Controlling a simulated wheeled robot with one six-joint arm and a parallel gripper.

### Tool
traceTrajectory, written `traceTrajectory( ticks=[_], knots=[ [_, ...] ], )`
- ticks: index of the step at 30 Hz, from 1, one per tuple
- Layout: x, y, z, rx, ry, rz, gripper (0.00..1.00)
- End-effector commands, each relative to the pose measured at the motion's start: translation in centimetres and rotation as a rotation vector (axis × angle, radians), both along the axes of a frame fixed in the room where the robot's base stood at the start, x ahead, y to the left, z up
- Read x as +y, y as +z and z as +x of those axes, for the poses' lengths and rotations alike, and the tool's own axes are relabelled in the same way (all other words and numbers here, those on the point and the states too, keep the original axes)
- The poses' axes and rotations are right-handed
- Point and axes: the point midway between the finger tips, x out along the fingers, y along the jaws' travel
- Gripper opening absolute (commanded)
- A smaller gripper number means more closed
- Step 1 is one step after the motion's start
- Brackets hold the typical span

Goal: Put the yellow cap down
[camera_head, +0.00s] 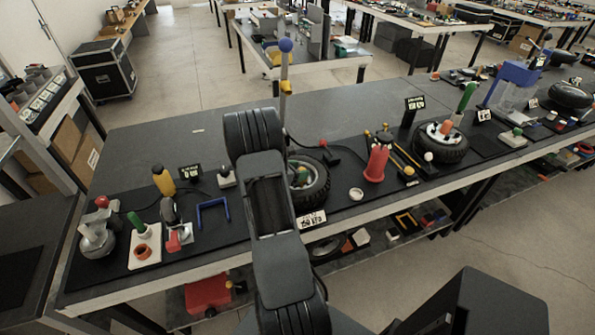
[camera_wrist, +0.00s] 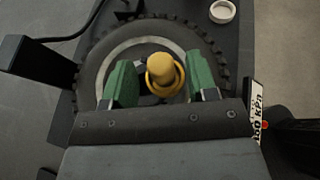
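The yellow cap (camera_wrist: 162,72) is in the middle of the wrist view, a round knob with a ring-like rim, in front of the hub of a black tyre. My gripper (camera_wrist: 163,80) has its two green fingers on either side of the cap, with a narrow gap showing at each side. It looks open around the cap. Whether the cap rests on something beneath is hidden. In the head view my arm covers most of the gripper; a small yellow spot (camera_head: 302,173) shows at the wheel beside the arm.
The wheel (camera_head: 316,186) lies on the dark workbench, with a label (camera_head: 312,220) in front. A white round lid (camera_head: 356,194) and a red cone-shaped holder (camera_head: 377,163) are to its right. A blue frame (camera_head: 213,212) and a yellow bottle (camera_head: 163,180) stand left.

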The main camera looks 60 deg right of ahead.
Motion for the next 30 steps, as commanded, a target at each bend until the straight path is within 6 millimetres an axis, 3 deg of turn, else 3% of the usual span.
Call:
traceTrajectory(
  ticks=[10,24,30],
  knots=[
    [0.5,0.5,0.3,-0.001,0.001,-0.002,0.53],
    [7.9,3.7,3.1,-0.001,0.004,-0.001,0.53],
    [9.7,4.6,3.9,-0.001,0.001,-0.002,0.53]
  ],
)
